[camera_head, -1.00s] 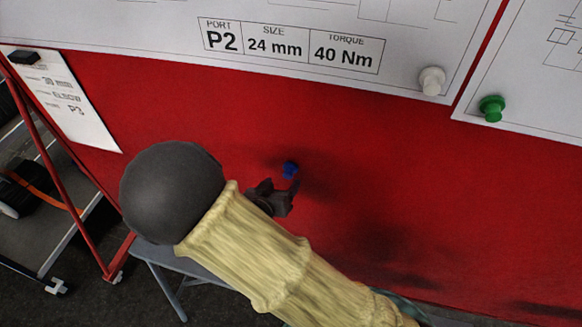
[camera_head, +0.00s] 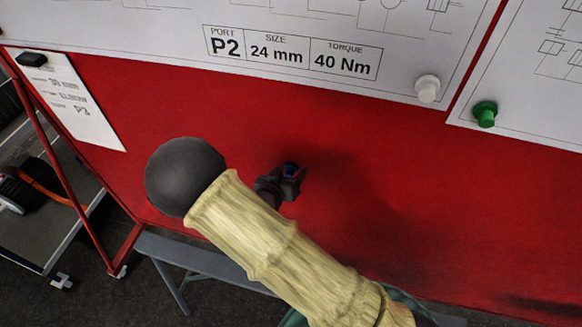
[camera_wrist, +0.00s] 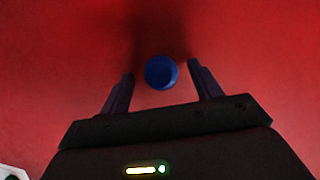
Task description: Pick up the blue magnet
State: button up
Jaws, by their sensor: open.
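The blue magnet (camera_head: 290,168) is on the red board, and in the wrist view it shows as a round blue disc (camera_wrist: 161,72). My gripper (camera_head: 293,174) is close to the board at the magnet. In the wrist view my gripper (camera_wrist: 158,76) is open, with one dark finger on each side of the magnet. Gaps of red show between the magnet and both fingers. In the head view the gripper partly hides the magnet.
A white magnet (camera_head: 428,88) and a green magnet (camera_head: 485,113) sit on the white sheets above right. A black-clipped label sheet (camera_head: 72,105) hangs at left. A grey bench (camera_head: 205,262) stands below the red board (camera_head: 420,190).

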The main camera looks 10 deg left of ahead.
dwell(0.5)
jog(key=c, duration=1)
jog(key=shift+a, duration=0.1)
jog(key=shift+c, duration=0.2)
jog(key=shift+s+r+b, duration=0.15)
jog(key=shift+r+b, duration=0.4)
jog(key=shift+b, duration=0.2)
notch_tip(320, 180, up, 6)
jog(key=shift+f+b, duration=0.1)
jog(key=shift+b, duration=0.65)
jog(key=s+a+b, duration=0.2)
jog(key=s+b, duration=0.2)
jog(key=s, duration=1.5)
jog(key=shift+s+a, duration=0.25)
jog(key=shift+a, duration=0.1)
